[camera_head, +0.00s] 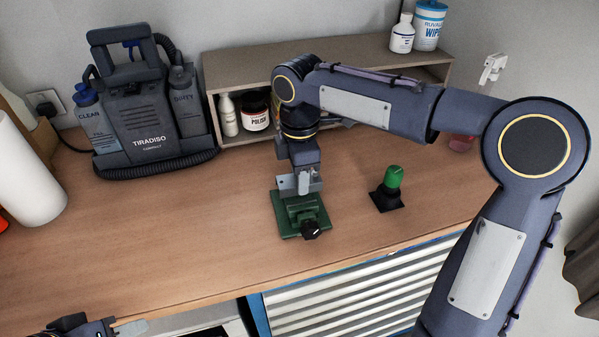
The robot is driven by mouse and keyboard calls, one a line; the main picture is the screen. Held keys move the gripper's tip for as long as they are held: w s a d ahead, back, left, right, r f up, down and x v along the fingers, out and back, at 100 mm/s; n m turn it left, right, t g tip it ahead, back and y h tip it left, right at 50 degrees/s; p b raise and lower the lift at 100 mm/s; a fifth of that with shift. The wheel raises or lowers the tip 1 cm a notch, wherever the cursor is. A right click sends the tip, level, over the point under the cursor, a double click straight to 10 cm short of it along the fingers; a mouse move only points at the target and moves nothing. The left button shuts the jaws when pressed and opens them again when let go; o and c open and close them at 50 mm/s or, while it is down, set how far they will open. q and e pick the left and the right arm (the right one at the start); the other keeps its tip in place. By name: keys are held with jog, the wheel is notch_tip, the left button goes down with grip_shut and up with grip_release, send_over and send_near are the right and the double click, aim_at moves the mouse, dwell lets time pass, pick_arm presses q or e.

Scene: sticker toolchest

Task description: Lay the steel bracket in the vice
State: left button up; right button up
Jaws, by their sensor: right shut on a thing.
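The green vice (287,222) stands on the wooden bench, with a black knob at its front. My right gripper (305,180) points down just over the vice. It is shut on the steel bracket (286,184), a small grey plate showing to the left of the fingers. The bracket's lower edge is at the top of the vice jaws; I cannot tell whether it is between them or touching. My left gripper (100,328) is only partly in view at the bottom left edge, and its fingers cannot be made out clearly.
A dark cleaning machine (145,115) stands at the back left, with a white paper roll (25,175) at the far left. A wooden shelf (235,81) with bottles is behind. The bench left of the vice is clear.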

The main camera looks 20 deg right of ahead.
jog(key=shift+f+b, duration=0.8)
jog(key=shift+f, duration=0.6)
jog(key=o, duration=1.1)
jog(key=shift+r, duration=0.15)
jog(key=shift+r+p, duration=2.35)
